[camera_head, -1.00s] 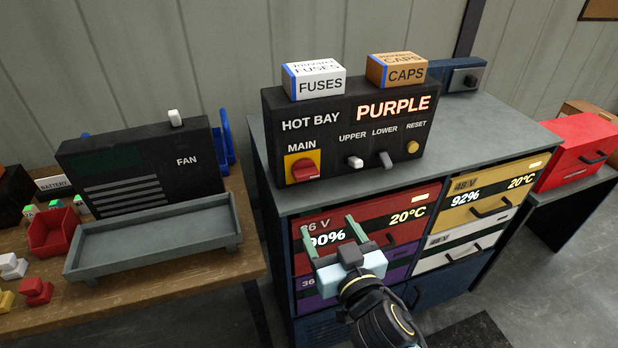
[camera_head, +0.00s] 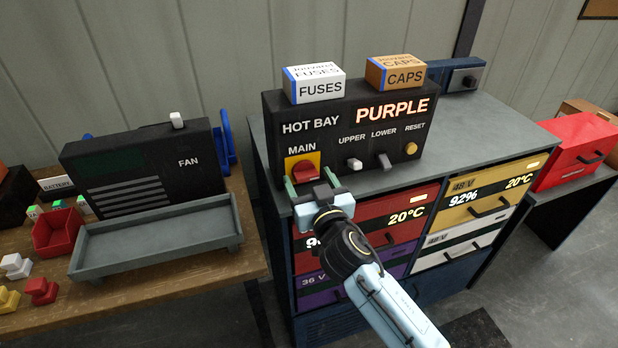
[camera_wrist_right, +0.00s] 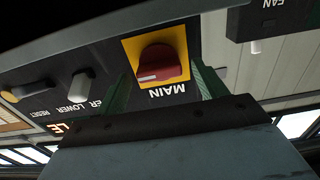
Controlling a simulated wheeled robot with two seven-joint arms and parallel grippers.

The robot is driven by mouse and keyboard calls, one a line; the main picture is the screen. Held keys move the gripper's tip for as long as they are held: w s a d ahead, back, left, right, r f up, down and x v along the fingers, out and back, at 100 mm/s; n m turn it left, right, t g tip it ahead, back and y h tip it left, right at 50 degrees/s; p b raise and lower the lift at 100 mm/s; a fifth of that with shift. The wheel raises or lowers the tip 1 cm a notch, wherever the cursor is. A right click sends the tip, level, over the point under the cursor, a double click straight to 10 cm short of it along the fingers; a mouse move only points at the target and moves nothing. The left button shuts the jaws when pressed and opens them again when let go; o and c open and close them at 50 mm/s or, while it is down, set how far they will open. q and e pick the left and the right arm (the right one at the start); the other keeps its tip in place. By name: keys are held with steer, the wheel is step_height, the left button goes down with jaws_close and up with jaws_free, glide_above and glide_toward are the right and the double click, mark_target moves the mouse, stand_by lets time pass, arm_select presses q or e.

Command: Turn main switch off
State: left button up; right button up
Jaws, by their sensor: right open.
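The main switch is a red rotary knob (camera_head: 305,171) on a yellow plate, at the lower left of the black HOT BAY panel (camera_head: 350,105). In the right wrist view the red knob (camera_wrist_right: 160,64) shows upside down, with a pale mark on its lower part. My right gripper (camera_head: 307,185) is open just in front of the knob. Its green fingers stand to either side of the yellow plate in the right wrist view. Whether a finger touches the knob cannot be told. My left gripper is not in view.
White upper (camera_head: 354,163) and grey lower (camera_head: 384,161) levers and a yellow reset button (camera_head: 411,148) sit right of the knob. FUSES (camera_head: 320,86) and CAPS (camera_head: 398,72) boxes stand on the panel. Battery drawers (camera_head: 487,205) lie below. A grey tray (camera_head: 155,238) is left.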

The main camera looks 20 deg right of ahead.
steer(key=shift+w, duration=0.3)
steer(key=c, duration=1)
